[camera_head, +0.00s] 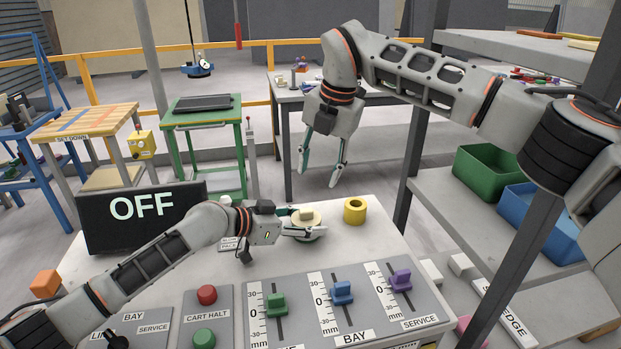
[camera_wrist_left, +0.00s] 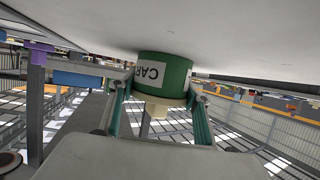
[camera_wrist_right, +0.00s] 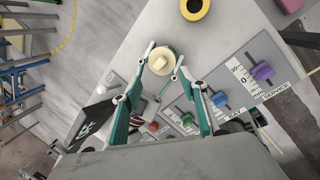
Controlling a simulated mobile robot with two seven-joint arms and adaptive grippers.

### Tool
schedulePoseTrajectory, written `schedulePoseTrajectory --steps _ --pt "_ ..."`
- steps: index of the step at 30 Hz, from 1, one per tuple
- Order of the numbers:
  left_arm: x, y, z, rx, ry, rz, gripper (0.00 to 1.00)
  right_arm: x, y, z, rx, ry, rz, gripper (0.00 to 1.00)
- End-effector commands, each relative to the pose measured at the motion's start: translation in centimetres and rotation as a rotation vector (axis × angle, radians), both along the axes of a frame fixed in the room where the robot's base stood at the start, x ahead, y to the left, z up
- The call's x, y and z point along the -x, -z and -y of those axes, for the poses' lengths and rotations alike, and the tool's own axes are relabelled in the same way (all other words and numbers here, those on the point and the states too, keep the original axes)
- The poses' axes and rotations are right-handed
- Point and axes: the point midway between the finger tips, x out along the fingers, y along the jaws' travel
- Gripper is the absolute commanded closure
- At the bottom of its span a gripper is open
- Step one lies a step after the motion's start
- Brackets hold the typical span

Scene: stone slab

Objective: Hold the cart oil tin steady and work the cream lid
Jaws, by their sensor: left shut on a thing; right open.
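The cart oil tin is a green can (camera_wrist_left: 165,70) with a white label reading "CAR", seen in the left wrist view. It stands on the pale slab. Its cream lid (camera_head: 306,215) has a raised square knob and sits on top; it also shows in the right wrist view (camera_wrist_right: 160,61). My left gripper (camera_head: 303,224) is shut around the tin, one finger on each side. My right gripper (camera_head: 321,165) is open and empty, pointing down above and behind the tin, apart from the lid. In the right wrist view the lid lies just beyond its fingertips.
A yellow ring (camera_head: 355,210) lies right of the tin. Green (camera_head: 275,305), blue (camera_head: 342,292) and purple (camera_head: 400,280) sliders stand in front. A black OFF display (camera_head: 143,215) stands at left. A shelf post (camera_head: 510,170) and bins are at right.

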Motion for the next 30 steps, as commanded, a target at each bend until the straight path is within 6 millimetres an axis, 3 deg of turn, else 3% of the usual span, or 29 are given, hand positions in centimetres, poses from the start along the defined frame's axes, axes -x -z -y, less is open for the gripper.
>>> schedulePoseTrajectory --steps 6,12,20,30 --pt "0.0 0.0 0.0 -0.001 0.000 0.000 0.91 2.1 -0.1 -1.2 0.160 -0.367 0.183 0.57" --pt "0.0 0.0 0.0 -0.001 0.000 0.000 0.91 3.4 0.0 -1.8 0.242 -0.555 0.266 0.57" --pt "0.0 0.0 0.0 0.000 0.000 0.000 0.91 3.2 1.5 -2.1 0.262 -0.601 0.283 0.57" --pt "0.0 0.0 0.0 0.000 0.000 0.000 0.91 1.0 6.9 -2.5 0.260 -0.596 0.280 0.57"
